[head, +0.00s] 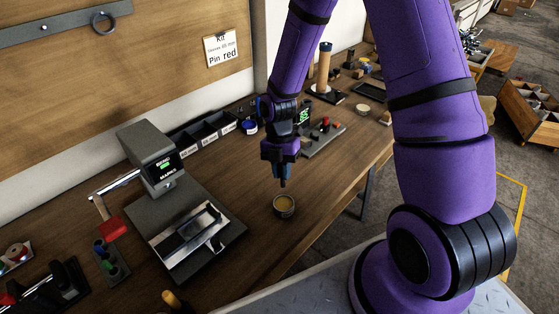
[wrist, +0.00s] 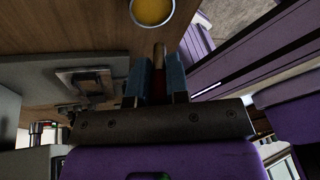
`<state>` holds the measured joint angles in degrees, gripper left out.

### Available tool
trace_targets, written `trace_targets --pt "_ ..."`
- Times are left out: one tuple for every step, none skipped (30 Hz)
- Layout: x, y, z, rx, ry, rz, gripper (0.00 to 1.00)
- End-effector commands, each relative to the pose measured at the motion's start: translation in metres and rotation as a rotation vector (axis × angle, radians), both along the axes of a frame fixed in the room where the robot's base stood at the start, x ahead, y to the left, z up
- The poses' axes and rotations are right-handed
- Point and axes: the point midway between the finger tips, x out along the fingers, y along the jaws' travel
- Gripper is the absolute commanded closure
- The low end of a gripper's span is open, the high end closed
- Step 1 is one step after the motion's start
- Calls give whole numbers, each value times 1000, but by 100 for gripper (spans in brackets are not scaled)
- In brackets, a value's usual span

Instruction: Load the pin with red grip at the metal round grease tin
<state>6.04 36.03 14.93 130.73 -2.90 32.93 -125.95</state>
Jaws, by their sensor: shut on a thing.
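The metal round grease tin (head: 284,213) stands on the wooden bench, open at the top, with yellow-brown grease inside. It also shows at the top edge of the wrist view (wrist: 152,12), partly cut off. My gripper (head: 283,172) points down just above the tin, and its two blue fingers are shut on a slim pin (wrist: 158,57). A reddish grip shows between the fingers in the wrist view. The pin's dark tip sticks out below the fingers towards the tin. It appears apart from the grease, though the exact gap is hard to tell.
A grey press-like machine (head: 150,155) with a flat base stands left of the tin. A row of dark bins (head: 205,131) lies behind. A rack with red and dark knobs (head: 325,135) stands behind right. A wall card (head: 221,48) reads "Pin red". Bare bench surrounds the tin.

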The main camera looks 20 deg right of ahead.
Motion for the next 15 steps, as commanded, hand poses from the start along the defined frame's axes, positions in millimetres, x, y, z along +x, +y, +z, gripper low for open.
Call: trace_targets --pt "-4 1 0 0 1 37 100" --pt "-5 1 0 0 1 57 100" --pt "-7 2 0 0 2 78 100" --pt "-8 2 0 0 1 89 100" --pt "-8 2 0 1 1 98 100" --pt "-9 2 -1 1 2 105 100" --pt "-9 2 -1 1 2 109 100" --pt "-9 2 -3 1 2 113 100" --pt "-9 2 -4 1 2 114 100" --pt "-9 2 -6 2 2 114 100" --pt "-9 2 -8 1 2 114 100" --pt "-9 2 -11 1 2 114 100" --pt "-10 2 -14 1 3 114 100" --pt "-10 2 -17 2 4 113 100" --pt "-10 2 -21 1 3 114 100"
